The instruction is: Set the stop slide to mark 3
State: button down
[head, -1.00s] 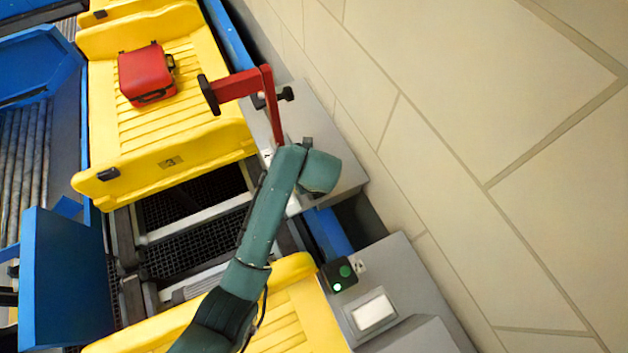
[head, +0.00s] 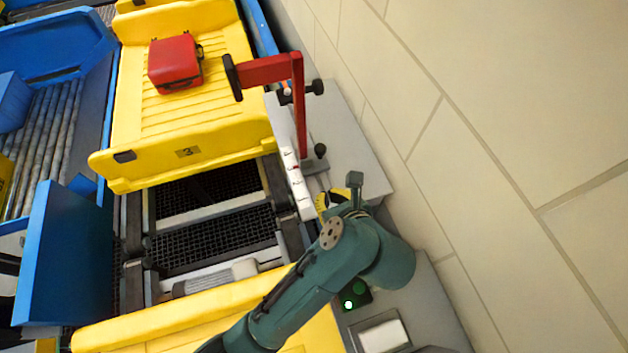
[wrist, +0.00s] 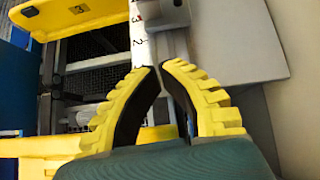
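The stop slide (head: 300,110) is a red post with a red arm ending in a black pad. It stands upright on a grey carriage beside a white numbered scale (head: 303,203). The pad hangs at the right edge of a yellow tray. In the wrist view the scale (wrist: 141,58) shows 2 and 3, and the grey carriage (wrist: 174,14) lies by the 3 at the top; the exact reading is unclear. My gripper (head: 325,200) is by the near end of the scale, apart from the carriage. In the wrist view its yellow fingertips (wrist: 161,68) nearly meet, holding nothing.
A red case (head: 174,63) lies in the yellow tray (head: 190,155). A button box with a lit green button (head: 350,303) is just below my wrist. Open tiled floor (head: 520,110) lies to the right.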

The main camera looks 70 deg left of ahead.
jog(key=shift+m, duration=0.4)
jog(key=a+f, duration=0.1)
jog(key=f, duration=0.1)
jog(key=a+f, duration=0.2)
jog(key=f, duration=0.1)
jog(key=a+f+p, duration=0.1)
jog(key=a+f, duration=0.1)
jog(key=f, duration=0.1)
jog(key=shift+w+a+f, duration=0.15)
jog(key=shift+w+a, duration=0.1)
jog(key=shift+w, duration=0.1)
jog(key=a, duration=0.2)
jog(key=shift+a+p, duration=0.4)
jog(key=shift+a, duration=0.4)
